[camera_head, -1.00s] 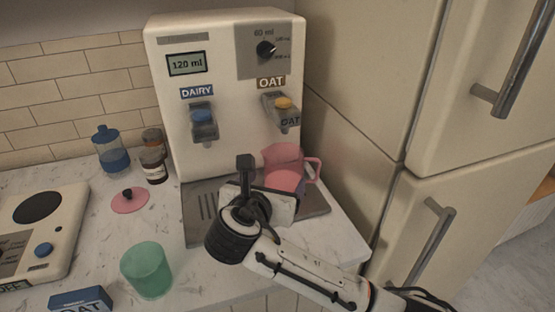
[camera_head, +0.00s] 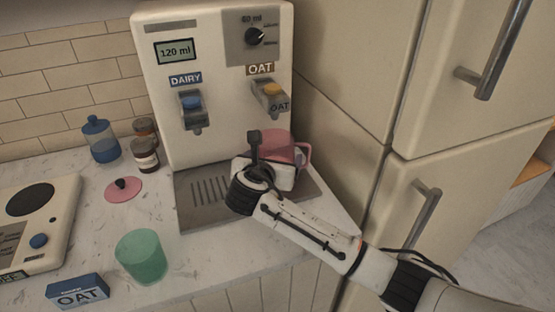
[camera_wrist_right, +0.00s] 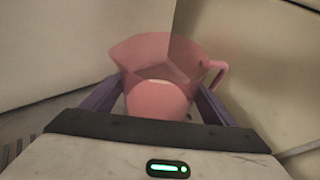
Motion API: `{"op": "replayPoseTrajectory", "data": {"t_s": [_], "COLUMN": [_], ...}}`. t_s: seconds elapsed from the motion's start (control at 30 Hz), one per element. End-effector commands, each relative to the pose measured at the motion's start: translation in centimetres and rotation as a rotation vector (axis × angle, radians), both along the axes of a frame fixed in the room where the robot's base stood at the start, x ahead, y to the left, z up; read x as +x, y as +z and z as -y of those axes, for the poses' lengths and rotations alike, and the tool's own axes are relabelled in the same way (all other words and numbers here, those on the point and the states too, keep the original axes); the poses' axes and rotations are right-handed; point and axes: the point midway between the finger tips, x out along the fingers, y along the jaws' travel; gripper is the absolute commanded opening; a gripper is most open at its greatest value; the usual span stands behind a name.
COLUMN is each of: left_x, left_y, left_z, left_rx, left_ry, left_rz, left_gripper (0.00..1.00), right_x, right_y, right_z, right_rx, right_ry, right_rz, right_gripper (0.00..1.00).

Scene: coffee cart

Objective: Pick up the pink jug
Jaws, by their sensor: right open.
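The pink jug (camera_head: 283,144) stands under the OAT spout of the dispenser, on the right part of the drip tray (camera_head: 188,206). Its handle points right. My right gripper (camera_head: 272,172) is in front of the jug and hides its lower part in the head view. In the right wrist view the jug (camera_wrist_right: 160,85) sits between the two purple fingers of the open right gripper (camera_wrist_right: 160,103). Whether the fingers touch its sides cannot be told. The jug looks upright, with something pale visible low inside it. My left gripper is not in view.
The dispenser (camera_head: 215,75) stands behind the jug, with the fridge (camera_head: 345,150) close on the right. A green cup (camera_head: 141,257), an OAT carton (camera_head: 78,292), a pink lid (camera_head: 124,189), jars (camera_head: 145,154) and a blue-based canister (camera_head: 100,139) are on the left counter.

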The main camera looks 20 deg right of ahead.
Motion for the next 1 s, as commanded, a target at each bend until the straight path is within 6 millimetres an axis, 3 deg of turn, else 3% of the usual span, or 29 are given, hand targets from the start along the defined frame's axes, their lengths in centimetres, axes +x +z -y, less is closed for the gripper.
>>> {"op": "replayPoseTrajectory", "data": {"t_s": [0.07, 0.3, 0.37, 0.67, 0.97, 1.0], "left_x": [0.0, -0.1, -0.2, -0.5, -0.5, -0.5], "left_y": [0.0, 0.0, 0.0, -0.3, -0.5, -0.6], "left_z": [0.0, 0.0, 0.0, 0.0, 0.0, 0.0], "left_rx": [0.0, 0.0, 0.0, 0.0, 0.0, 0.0], "left_ry": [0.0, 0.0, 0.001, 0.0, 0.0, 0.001], "left_rz": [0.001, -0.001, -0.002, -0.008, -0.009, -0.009], "left_gripper": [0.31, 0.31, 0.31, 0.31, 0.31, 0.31], "right_x": [0.0, 0.0, 0.0, 0.0, 0.0, -0.7], "right_y": [0.0, 0.0, 0.2, 0.7, 4.1, 3.6], "right_z": [0.0, 0.0, 0.0, -0.1, -0.1, -0.6], "right_rx": [0.0, -0.001, -0.001, -0.001, 0.0, -0.001], "right_ry": [0.0, 0.0, 0.001, 0.001, 0.001, 0.005], "right_rz": [0.0, 0.0, 0.004, 0.005, 0.008, 0.003], "right_gripper": [0.78, 0.38, 0.33, 0.33, 0.33, 0.33]}}
